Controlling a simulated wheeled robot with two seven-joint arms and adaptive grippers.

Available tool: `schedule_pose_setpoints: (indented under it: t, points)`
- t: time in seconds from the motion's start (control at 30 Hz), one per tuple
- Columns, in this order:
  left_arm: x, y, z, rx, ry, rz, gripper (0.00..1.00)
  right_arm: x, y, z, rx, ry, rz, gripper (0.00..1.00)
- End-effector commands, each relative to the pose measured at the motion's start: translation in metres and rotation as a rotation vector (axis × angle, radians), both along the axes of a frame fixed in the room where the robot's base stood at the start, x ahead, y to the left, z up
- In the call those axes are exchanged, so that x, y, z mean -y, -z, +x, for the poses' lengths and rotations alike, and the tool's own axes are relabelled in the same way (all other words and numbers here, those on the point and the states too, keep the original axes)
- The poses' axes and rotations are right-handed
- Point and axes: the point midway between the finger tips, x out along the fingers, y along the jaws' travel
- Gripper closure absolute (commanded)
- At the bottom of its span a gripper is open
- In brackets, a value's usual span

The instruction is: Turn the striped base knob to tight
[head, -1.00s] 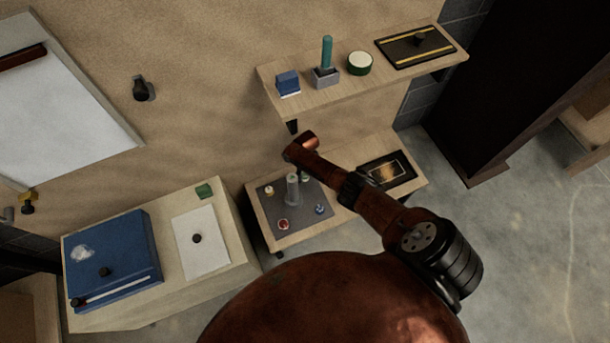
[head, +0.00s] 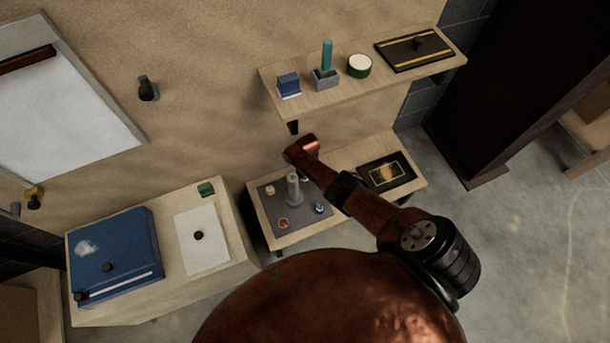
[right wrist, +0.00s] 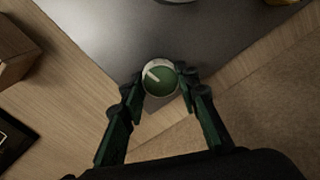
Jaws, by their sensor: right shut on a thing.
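A round green knob (right wrist: 164,86) with a pale rim and a white stripe across its top shows in the right wrist view. It sits near a corner of the grey base plate (right wrist: 125,30). My right gripper (right wrist: 161,77) is shut on it, one dark green finger on each side. The stripe points to the upper left in that view. My left gripper is not in view.
A grey post (head: 293,190) stands mid-plate, with a yellowish knob (head: 270,190), a red knob (head: 283,223) and a blue knob (head: 319,208) around it. A dark framed panel (head: 386,172) lies to the right. A wooden shelf (head: 300,103) hangs above.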

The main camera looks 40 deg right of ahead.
Motion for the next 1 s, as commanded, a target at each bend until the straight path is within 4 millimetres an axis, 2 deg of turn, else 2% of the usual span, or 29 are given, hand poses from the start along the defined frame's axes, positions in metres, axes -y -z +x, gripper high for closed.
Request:
schedule_pose_setpoints:
  t: [0.5, 0.53, 0.8, 1.0]
  points:
    - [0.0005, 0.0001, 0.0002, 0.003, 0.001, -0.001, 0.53, 0.0009, -0.0003, -0.0002, -0.001, 0.019, -0.001, 0.95]
    - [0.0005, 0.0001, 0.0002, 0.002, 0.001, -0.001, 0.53, 0.0009, -0.0003, -0.0002, -0.001, 0.019, -0.001, 0.70]
    - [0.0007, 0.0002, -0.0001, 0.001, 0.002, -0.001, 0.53, 0.0002, -0.0003, 0.0002, -0.001, 0.018, -0.001, 0.53]
    - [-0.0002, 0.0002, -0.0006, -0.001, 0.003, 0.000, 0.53, -0.0001, -0.0002, 0.0003, 0.000, 0.018, 0.000, 0.53]
